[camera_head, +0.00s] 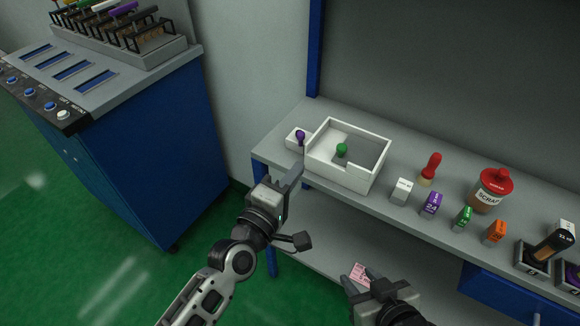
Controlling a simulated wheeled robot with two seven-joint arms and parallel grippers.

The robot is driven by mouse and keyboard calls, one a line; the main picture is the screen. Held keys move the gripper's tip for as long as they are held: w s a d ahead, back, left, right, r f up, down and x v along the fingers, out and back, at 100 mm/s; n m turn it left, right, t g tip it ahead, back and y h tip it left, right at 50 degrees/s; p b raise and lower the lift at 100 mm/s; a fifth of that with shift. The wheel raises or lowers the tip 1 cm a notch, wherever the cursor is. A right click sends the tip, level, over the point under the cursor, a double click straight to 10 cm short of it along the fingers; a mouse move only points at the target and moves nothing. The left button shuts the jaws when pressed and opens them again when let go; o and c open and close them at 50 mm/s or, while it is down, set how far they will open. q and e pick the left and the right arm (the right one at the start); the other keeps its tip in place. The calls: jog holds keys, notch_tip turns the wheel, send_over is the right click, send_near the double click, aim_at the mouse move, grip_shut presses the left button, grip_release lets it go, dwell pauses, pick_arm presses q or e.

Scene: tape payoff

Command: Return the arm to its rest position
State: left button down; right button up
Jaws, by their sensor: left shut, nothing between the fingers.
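My left arm comes up from the bottom. Its gripper (297,170) is shut and empty, in front of the bench's left end and near the white tray (345,180). My right gripper (359,277) is at the bottom middle, below the bench top's front edge. Its fingers look apart, with a pink printed card (361,271) showing near them. I cannot tell whether the card lies beyond the fingers or touches them.
The grey bench (278,152) holds a purple-knobbed piece (300,136), a green-knobbed piece (342,150) in the tray, a red-handled stamp (431,168), small coloured blocks and a scrap jar (491,190). A blue cabinet (165,150) stands left. Green floor lies between.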

dwell(0.3)
pick_arm(q)
jog(key=s+a+f+m+g+y, duration=0.3)
jog(key=s+a+m+g+y, duration=0.25)
jog(key=s+a, duration=0.55)
jog(key=s+a+f+m+g+y, duration=0.4)
jog(key=s+a+m+g, duration=0.3)
jog(key=s+a, duration=0.45)
jog(key=w+d+f+t+h, duration=0.3)
jog(key=w+d+f+t, duration=0.2)
jog(key=w+d+t, duration=0.1)
jog(key=shift+w+f+m+t, duration=0.2)
jog(key=shift+m+t, duration=0.25)
jog(key=shift+t, duration=0.2)
